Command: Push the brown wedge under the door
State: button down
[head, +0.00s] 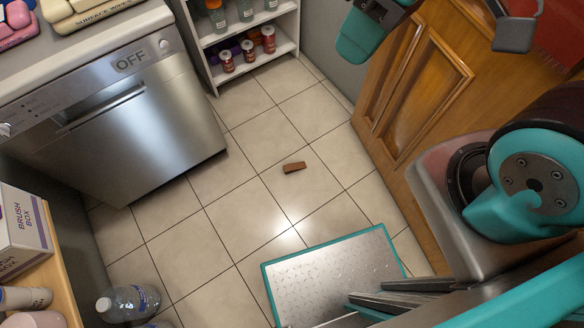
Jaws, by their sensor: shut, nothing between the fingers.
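The brown wedge (294,167) is a small block lying on the tiled floor near the middle of the view. It lies apart from the wooden door (422,85), which stands to its right with clear tiles between them. The door's lower edge runs down along the right side of the floor. Teal and dark grey parts of my arm cross the top edge, in front of the door and wall. Nothing of mine touches the wedge.
A steel dishwasher (125,105) stands on the left and an open shelf with jars (250,45) at the back. A water bottle (128,303) is at the lower left, near a brush box (22,235) on a wooden surface. The tiles around the wedge are clear.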

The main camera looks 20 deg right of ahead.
aim_at(290, 168)
jog(key=k, duration=0.6)
jog(key=u, duration=0.5)
jog(key=i, duration=1.15)
